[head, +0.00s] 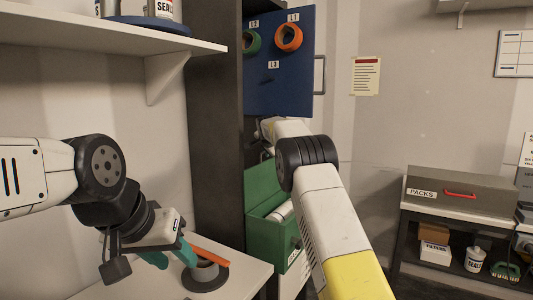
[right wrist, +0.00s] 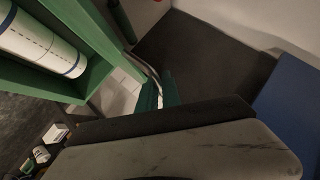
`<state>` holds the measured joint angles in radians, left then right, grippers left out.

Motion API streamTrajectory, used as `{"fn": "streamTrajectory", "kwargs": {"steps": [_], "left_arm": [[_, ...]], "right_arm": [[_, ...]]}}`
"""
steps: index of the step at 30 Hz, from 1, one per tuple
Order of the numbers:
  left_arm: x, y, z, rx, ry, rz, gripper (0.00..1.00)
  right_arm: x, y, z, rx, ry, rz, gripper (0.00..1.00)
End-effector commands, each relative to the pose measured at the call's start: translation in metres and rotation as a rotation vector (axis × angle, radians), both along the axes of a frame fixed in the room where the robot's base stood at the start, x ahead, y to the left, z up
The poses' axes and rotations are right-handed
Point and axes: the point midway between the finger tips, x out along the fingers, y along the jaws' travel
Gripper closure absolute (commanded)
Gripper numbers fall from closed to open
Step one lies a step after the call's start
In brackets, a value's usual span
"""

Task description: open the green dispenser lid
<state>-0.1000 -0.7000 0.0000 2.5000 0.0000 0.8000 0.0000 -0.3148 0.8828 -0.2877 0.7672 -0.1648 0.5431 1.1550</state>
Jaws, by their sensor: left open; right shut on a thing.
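The green dispenser (head: 266,228) stands open in the middle of the head view, with a white roll (head: 281,211) inside. A green panel (head: 261,183) stands upright behind the opening; it looks like the raised lid. In the right wrist view, the dispenser's green edge (right wrist: 98,38) and the white roll (right wrist: 42,40) show at upper left. My right gripper (right wrist: 158,92) is shut on a green edge, apparently the lid; the contact is partly hidden. My own forearm hides this gripper in the head view. My left gripper (head: 172,254) is open above the table at lower left.
An orange bar (head: 211,255) lies over a grey ring on a dark disc (head: 207,282) beside my left gripper. A dark post (head: 214,140) stands left of the dispenser. A blue board (head: 272,88) hangs above it. A bench with a grey box (head: 464,195) is at right.

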Motion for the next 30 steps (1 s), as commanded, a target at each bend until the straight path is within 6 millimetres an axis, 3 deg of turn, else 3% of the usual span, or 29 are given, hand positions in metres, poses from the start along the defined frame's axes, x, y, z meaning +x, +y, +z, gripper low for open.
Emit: {"fn": "streamTrajectory", "kwargs": {"steps": [10,12,14,23,30], "left_arm": [[0.0,0.0,0.0,0.0,0.0,0.0,0.59],[0.0,0.0,0.0,0.0,0.0,0.0,0.59],[0.0,0.0,0.0,0.0,0.0,0.0,0.59],[0.0,0.0,0.0,0.0,0.0,0.0,0.59],[0.0,0.0,0.0,0.0,0.0,0.0,0.59]], "right_arm": [[0.001,0.0,0.0,-0.001,-0.002,-0.001,1.0],[0.001,0.0,0.0,0.0,-0.002,-0.001,0.82],[0.001,0.0,0.0,0.0,-0.002,-0.001,0.71],[0.0,0.0,0.0,0.001,0.0,-0.001,0.71],[-0.02,0.001,0.014,0.001,-0.001,0.0,0.71]]}}
